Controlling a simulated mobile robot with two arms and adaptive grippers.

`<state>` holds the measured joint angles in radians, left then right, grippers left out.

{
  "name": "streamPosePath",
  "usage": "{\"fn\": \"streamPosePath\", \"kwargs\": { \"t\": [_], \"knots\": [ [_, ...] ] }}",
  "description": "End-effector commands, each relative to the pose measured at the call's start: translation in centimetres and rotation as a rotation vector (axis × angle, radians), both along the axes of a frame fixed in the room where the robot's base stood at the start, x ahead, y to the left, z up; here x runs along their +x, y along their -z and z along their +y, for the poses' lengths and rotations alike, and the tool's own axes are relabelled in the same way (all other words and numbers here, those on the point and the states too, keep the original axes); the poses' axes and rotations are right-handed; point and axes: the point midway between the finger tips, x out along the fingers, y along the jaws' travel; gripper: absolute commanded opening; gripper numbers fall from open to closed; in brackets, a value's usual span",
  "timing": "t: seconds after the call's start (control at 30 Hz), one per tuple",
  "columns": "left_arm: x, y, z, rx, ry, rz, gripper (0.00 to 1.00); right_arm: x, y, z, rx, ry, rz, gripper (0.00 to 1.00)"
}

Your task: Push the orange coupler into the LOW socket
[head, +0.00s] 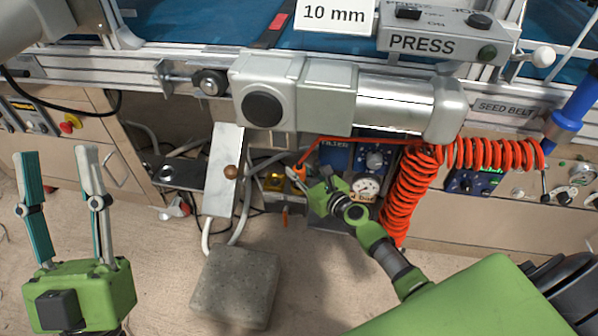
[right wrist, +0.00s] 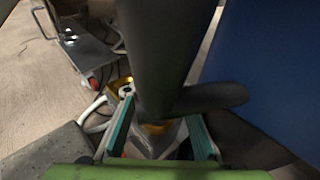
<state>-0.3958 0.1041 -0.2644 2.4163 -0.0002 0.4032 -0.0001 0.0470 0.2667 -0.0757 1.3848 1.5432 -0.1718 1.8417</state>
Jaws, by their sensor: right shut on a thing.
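The orange coupler (head: 297,173) is at the end of a red-orange hose, under the machine's belt frame. My right gripper (head: 307,180) is shut on it; the gripper's fingers also show in the right wrist view (right wrist: 158,140). There a large dark shape blocks most of the space between the fingers and hides the coupler's tip. A yellow part (head: 273,182) lies just left of the coupler; I cannot tell which socket is LOW or whether the coupler touches one. My left gripper (head: 58,158) is open and empty, low on the left, far from the coupler.
The coiled red hose (head: 402,195) hangs right of my right gripper. A gauge (head: 366,188) and blue panel are behind it. The grey motor housing (head: 290,92) overhangs the area.

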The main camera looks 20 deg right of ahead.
Motion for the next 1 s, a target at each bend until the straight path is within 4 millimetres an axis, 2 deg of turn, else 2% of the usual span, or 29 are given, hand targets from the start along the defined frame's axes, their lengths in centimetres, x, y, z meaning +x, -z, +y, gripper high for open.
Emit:
{"fn": "streamPosePath", "kwargs": {
  "t": [1.0],
  "knots": [
    [-1.3,-0.9,0.2,-0.022,0.005,-0.072,0.40,0.0,0.3,0.0,0.000,0.000,-0.001,0.00]
  ]
}}
